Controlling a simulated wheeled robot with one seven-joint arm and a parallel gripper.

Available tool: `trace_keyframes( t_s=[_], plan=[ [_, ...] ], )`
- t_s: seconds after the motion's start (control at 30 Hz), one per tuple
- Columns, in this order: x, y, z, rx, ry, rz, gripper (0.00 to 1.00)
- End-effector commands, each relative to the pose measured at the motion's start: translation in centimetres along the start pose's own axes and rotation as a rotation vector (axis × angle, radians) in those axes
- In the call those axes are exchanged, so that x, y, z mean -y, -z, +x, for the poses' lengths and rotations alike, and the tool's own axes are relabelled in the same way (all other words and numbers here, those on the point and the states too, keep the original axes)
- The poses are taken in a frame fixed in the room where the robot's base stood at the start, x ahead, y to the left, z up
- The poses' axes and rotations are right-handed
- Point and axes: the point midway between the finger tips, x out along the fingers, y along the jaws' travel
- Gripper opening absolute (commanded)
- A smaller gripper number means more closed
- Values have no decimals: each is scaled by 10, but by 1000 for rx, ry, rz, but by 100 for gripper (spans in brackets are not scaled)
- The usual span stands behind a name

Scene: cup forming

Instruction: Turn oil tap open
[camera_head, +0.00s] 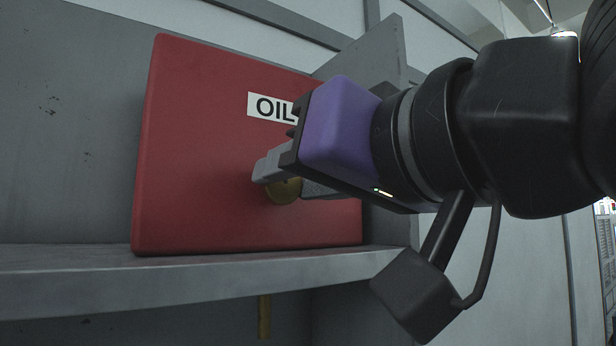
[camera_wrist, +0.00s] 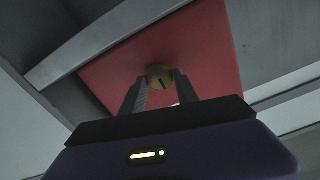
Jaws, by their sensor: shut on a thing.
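The oil container is a red box (camera_head: 200,150) with a white "OIL" label (camera_head: 262,106), standing on a grey shelf. It also shows in the wrist view (camera_wrist: 215,50). The tap is a round brass knob (camera_head: 283,191) low on the front of the box. In the wrist view the tap (camera_wrist: 159,77) sits between the two finger ends, with a dark slot on its face. My gripper (camera_head: 270,172), with a purple body and grey fingers, is shut on the tap. Its fingers hide part of the tap in the head view.
The grey shelf (camera_head: 190,280) runs under the box, with its front edge clear. A grey upright panel (camera_head: 375,55) stands just right of the box. A thin brass pipe (camera_head: 264,317) hangs below the shelf.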

Motion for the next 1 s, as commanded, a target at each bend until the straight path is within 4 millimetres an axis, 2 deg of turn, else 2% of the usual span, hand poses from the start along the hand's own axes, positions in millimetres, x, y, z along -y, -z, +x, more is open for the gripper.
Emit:
trace_keyframes(
  t_s=[0.27,1.0],
  plan=[
    [0,-1,0,1,0,-138,0],
    [2,-2,0,0,0,-829,0]
  ],
)
